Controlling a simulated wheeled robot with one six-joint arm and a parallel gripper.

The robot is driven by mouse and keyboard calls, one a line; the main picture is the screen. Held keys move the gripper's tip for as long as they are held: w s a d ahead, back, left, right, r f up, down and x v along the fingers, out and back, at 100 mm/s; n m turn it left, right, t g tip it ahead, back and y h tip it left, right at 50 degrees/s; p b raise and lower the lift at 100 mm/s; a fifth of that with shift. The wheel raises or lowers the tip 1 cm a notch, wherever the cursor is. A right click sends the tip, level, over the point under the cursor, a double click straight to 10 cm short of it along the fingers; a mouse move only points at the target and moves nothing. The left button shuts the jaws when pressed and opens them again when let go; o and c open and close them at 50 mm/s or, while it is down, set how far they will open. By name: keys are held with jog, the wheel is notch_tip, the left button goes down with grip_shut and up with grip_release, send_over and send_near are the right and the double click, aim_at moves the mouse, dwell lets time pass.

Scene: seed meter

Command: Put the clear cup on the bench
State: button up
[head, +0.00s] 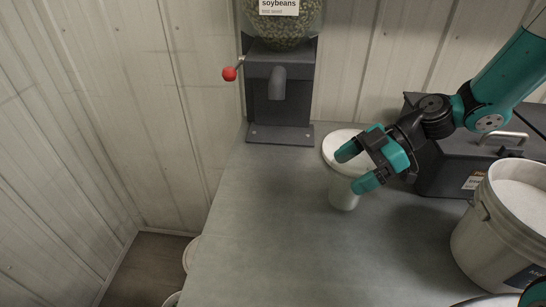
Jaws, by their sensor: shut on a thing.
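The clear cup (342,196) looks pale and whitish, with a wide round top that narrows to a small base. It is upright over the grey bench (270,240), right of the seed meter's foot. My gripper (357,167) reaches in from the right and is shut on the cup, with teal fingertips at its upper part. The fingers hide part of the cup's side. I cannot tell whether its base touches the bench.
The soybean seed meter (283,95) with a red-knobbed lever (230,74) stands at the back. A dark toolbox (450,165) and white bucket (490,245) stand at the right. The bench's middle and front are clear; its left edge drops to the floor.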

jog(key=w+a+p, duration=0.2)
jog(key=w+a, duration=0.1)
jog(key=a, duration=0.1)
jog(key=w+a+p, duration=0.2)
jog(key=w+a, duration=0.2)
jog(key=a, duration=0.1)
jog(key=w+a+f+p, duration=0.1)
jog(key=w+a+p, duration=0.1)
jog(key=w+a, duration=0.2)
jog(key=shift+w+a, duration=0.15)
jog(key=shift+a, duration=0.5)
jog(key=shift+f, duration=0.25)
jog(key=o, duration=0.7)
jog(key=shift+f, duration=0.1)
jog(key=shift+o, duration=0.2)
jog(key=shift+r, duration=0.2)
jog(key=shift+d+r, duration=0.1)
jog(key=shift+d, duration=0.25)
jog(key=b+v, duration=0.2)
jog(key=v, duration=0.9)
jog(key=shift+r, duration=0.15)
jog(key=shift+d, duration=0.1)
